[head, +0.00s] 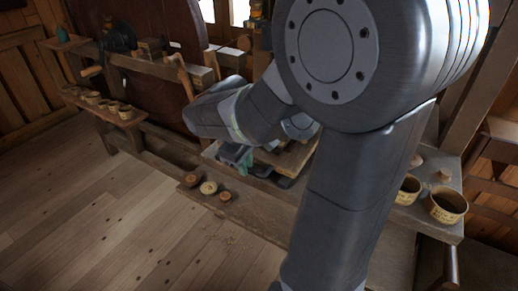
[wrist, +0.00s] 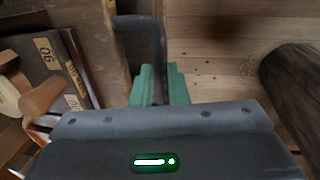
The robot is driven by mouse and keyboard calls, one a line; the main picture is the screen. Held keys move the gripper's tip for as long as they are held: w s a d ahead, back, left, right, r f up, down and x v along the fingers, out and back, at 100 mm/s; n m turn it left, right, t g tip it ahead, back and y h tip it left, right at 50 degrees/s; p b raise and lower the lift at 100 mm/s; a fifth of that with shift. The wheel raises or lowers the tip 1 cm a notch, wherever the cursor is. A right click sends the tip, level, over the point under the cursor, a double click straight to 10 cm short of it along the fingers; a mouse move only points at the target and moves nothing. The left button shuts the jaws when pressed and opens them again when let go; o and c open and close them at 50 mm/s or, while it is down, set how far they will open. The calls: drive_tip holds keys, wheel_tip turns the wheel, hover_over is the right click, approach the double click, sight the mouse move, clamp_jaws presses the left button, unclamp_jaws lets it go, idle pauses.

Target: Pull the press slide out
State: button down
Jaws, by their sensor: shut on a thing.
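My gripper (wrist: 160,88) has green fingers and is shut on a dark, bent bar handle (wrist: 140,24) in the wrist view. The handle runs from the top of that view down between the fingers. It looks like the handle of the press slide, but the slide's body is not clear there. In the head view my gripper (head: 243,160) is low at the left edge of a wooden board (head: 289,158) with dark fittings, which looks like the press. My own arm hides much of it, so how far the slide is out cannot be told.
Several round turned pieces (head: 208,187) lie on a low plank in front. Labelled cups (head: 447,205) stand on the bench at right. More cups (head: 112,106) stand on a side bench at left. In the wrist view, numbered boards (wrist: 52,62) are at left and a dark round timber (wrist: 296,85) at right.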

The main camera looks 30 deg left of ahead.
drive_tip(key=s, duration=0.8)
drive_tip(key=shift+a, duration=0.3)
drive_tip(key=shift+s, duration=0.1)
drive_tip(key=c, duration=1.4)
unclamp_jaws()
drive_tip(key=shift+r, duration=0.1)
wheel_tip(320, 180, up, 13)
drive_tip(key=s+p, duration=0.1)
drive_tip(key=s, duration=0.1)
drive_tip(key=shift+s+r, duration=0.2)
drive_tip(key=shift+s, duration=0.05)
drive_tip(key=shift+a+f, duration=0.1)
drive_tip(key=w+f, duration=0.3)
drive_tip(key=f, duration=1)
drive_tip(key=shift+f+b, duration=0.2)
drive_tip(key=shift+b, duration=0.25)
